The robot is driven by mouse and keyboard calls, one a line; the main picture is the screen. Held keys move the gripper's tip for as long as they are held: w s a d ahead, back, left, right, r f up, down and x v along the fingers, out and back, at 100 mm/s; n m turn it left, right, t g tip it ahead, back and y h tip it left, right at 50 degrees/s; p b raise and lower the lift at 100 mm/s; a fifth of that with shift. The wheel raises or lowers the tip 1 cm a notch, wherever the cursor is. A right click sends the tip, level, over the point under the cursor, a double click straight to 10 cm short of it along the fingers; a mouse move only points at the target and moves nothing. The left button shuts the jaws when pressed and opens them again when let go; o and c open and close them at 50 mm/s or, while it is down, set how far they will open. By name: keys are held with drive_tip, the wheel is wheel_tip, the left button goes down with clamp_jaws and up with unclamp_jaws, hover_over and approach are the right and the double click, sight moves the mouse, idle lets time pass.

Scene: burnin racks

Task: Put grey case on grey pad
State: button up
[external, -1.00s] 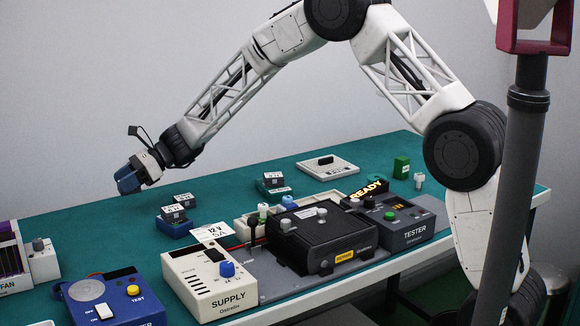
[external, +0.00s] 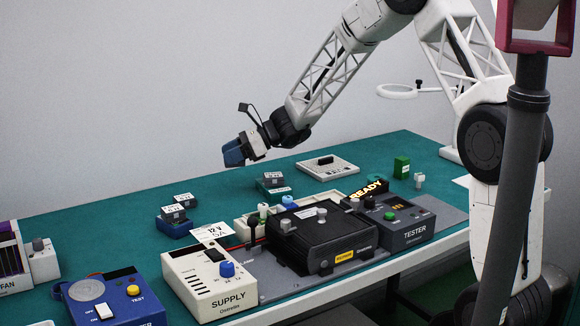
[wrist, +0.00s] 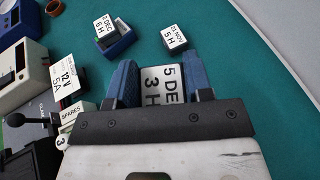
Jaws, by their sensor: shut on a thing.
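My gripper (external: 233,153) hangs above the teal table, left of the back middle. In the wrist view its blue fingers (wrist: 160,85) are shut on a small case (wrist: 162,86) with a white label reading "5 DE" and "3 H". The case's body colour is mostly hidden by the label and fingers. A light grey plate (external: 328,167) with a black bar on it lies at the back of the table, right of my gripper. I cannot tell surely whether this plate is the grey pad.
A blue tray (external: 173,228) holds a labelled case, with another case (external: 184,200) behind it. The supply box (external: 205,280), black device (external: 320,240) and tester (external: 415,232) fill the front. The back left table is clear.

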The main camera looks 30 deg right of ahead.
drive_tip(key=s+d+m+t+h, duration=0.1)
drive_tip(key=s+d+m+t, duration=0.1)
drive_tip(key=s+d, duration=0.8)
drive_tip(key=s+d+m+t+h, duration=0.2)
drive_tip(key=s+d, duration=0.2)
drive_tip(key=d, duration=1.2)
drive_tip(key=s+d+m+t+h, duration=0.1)
drive_tip(key=s+d+m+h, duration=0.1)
drive_tip(key=s+d, duration=0.5)
drive_tip(key=s+d+f+m+t+h, duration=0.1)
drive_tip(key=s+d, duration=0.6)
drive_tip(key=s, duration=0.8)
drive_tip(key=shift+d+f+m+t+h, duration=0.2)
drive_tip(key=shift+f+m+t+h, duration=0.1)
drive_tip(key=shift+m+t+h, duration=0.65)
drive_tip(key=shift+f, duration=0.1)
drive_tip(key=shift+f, duration=3)
drive_tip(key=shift+y, duration=0.35)
